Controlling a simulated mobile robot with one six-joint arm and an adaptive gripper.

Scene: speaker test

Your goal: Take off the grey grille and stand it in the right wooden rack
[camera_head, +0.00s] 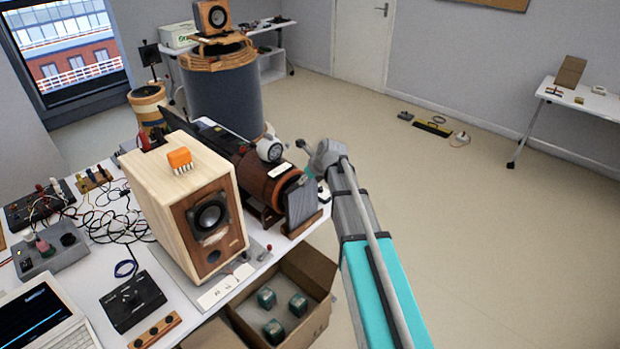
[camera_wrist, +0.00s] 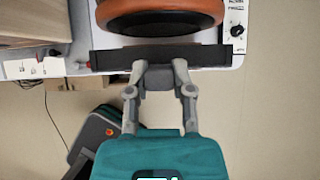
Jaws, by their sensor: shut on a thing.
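The grey grille (camera_head: 302,204) is a flat panel standing roughly upright in front of the orange-rimmed end of a brown cylinder (camera_head: 262,180). In the wrist view the grille (camera_wrist: 120,60) shows edge-on as a dark bar close to the orange rim (camera_wrist: 160,18); I cannot tell whether they touch. My gripper (camera_head: 310,172) is shut on the grille, and its fingers (camera_wrist: 160,72) meet the bar near its middle. A brown wooden piece (camera_head: 306,225) lies at the grille's foot; I cannot tell whether it is the right rack or whether the grille sits in it.
A wooden box speaker (camera_head: 165,205) with an orange block (camera_head: 179,159) on top stands left of the cylinder. An open cardboard box (camera_head: 318,279) with green items is below the table edge. Cables and instruments crowd the table's left.

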